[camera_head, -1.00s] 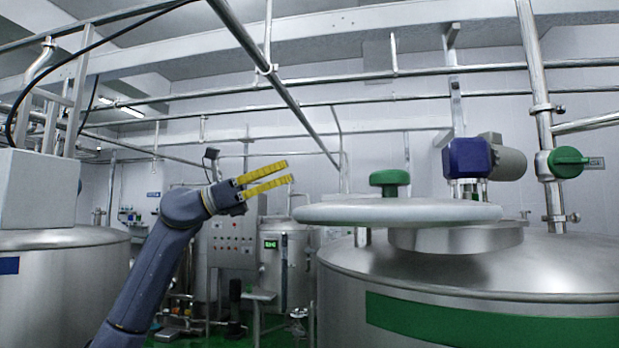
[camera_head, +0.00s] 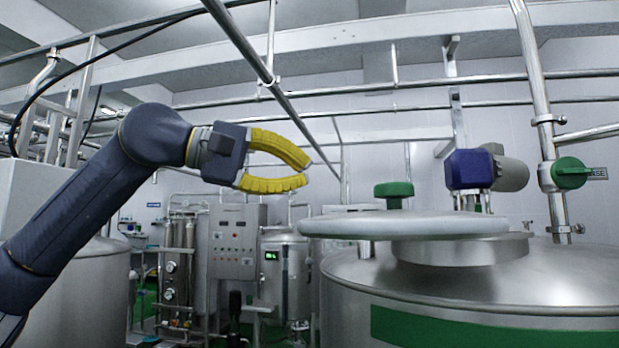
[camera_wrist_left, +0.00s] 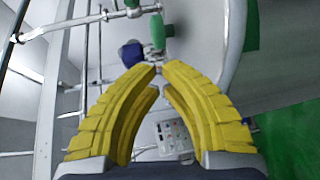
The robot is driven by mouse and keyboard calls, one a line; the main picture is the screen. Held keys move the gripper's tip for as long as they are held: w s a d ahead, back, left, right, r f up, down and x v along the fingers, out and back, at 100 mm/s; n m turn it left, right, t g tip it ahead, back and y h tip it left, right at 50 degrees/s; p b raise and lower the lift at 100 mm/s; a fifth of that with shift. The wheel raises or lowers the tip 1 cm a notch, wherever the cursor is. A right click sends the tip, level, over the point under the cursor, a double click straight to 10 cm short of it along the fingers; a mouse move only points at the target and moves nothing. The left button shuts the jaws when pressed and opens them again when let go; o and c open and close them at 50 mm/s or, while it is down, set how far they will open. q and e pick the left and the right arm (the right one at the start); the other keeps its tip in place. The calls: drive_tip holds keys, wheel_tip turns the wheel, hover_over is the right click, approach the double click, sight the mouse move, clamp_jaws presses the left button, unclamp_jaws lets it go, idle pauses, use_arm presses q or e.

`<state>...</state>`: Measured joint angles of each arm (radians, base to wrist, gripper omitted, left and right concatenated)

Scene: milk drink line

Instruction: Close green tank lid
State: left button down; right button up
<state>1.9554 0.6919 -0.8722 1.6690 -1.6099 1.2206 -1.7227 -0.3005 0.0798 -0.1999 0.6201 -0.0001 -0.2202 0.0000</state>
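The green tank lid (camera_head: 430,226) is a pale round disc with a green knob (camera_head: 393,191) on top. It sits at the top of the steel tank with the green band (camera_head: 480,327), above and left of the raised round collar (camera_head: 470,251). It overlaps the collar and juts past it to the left. My left gripper (camera_head: 308,171) has yellow fingers curved inward with a narrow gap at the tips. It is empty, above and left of the lid, not touching it. My right gripper is out of view.
A blue motor (camera_head: 468,169) and a green-handled valve (camera_head: 572,172) on a vertical pipe stand behind the tank at right. Pipes run overhead. A control panel (camera_head: 236,240) and a smaller tank (camera_head: 286,262) stand in the background. The air between gripper and knob is clear.

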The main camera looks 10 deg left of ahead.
use_arm(q)
drive_tip(key=x, duration=1.2)
drive_tip(key=shift+w+d, duration=0.15)
drive_tip(key=shift+d, duration=0.15)
